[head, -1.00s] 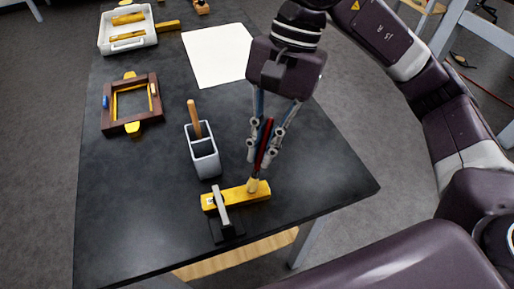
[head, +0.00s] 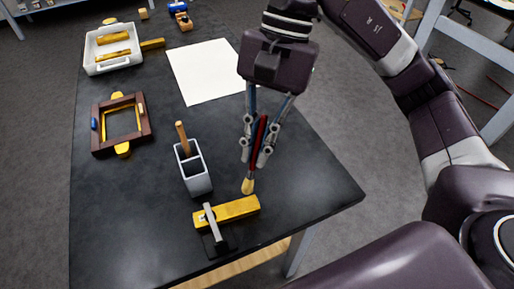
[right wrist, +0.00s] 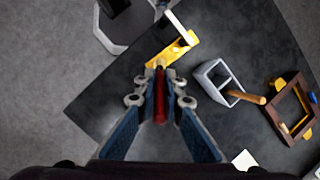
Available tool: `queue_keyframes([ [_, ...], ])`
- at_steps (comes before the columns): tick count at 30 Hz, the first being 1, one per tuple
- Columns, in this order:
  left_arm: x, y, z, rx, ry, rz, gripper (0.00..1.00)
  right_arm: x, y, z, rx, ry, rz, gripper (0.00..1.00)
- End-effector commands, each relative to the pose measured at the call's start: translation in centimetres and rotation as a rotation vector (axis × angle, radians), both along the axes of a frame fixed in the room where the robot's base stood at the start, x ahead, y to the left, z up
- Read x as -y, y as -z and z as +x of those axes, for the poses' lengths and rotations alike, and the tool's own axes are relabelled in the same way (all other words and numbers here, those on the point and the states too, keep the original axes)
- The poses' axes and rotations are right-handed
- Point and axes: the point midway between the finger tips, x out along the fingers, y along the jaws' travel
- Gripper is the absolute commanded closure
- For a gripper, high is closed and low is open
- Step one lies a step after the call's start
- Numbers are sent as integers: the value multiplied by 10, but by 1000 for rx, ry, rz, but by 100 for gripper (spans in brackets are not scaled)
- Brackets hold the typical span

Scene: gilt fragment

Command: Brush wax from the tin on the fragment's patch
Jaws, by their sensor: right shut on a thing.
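My right gripper (head: 256,150) is shut on a brush with a red handle (head: 260,132) and pale bristles (head: 248,186), pointing down. The gilt fragment (head: 238,208) is a yellow bar lying near the table's front edge, with a grey clamp (head: 212,224) across its left part. In the head view the bristles show just above the bar's right end, with a small gap. In the right wrist view the brush handle (right wrist: 160,95) is between the fingers and the fragment (right wrist: 165,55) is beyond the tip. I cannot make out the patch or a tin. My left gripper is out of view.
A grey holder (head: 197,182) with a wooden stick stands left of the brush. A brown frame (head: 98,142) with yellow pieces lies at left. A white tray (head: 91,64) and a white sheet (head: 205,72) are farther back. The table's right side (head: 305,180) is clear.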

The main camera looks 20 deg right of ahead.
Motion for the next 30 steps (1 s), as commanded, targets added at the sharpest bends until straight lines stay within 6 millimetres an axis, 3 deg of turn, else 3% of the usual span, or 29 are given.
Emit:
queue_keyframes([
  [3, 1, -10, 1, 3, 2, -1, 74, 0, -15, 0, 1, 0, -1, 100],
  [15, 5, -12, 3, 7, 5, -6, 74, 0, -18, 0, 1, 0, -1, 100],
  [24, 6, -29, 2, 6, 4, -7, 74, 0, -43, 0, 1, -2, 0, 100],
  [30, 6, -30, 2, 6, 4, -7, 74, 0, -47, 0, -1, 0, -1, 100],
])
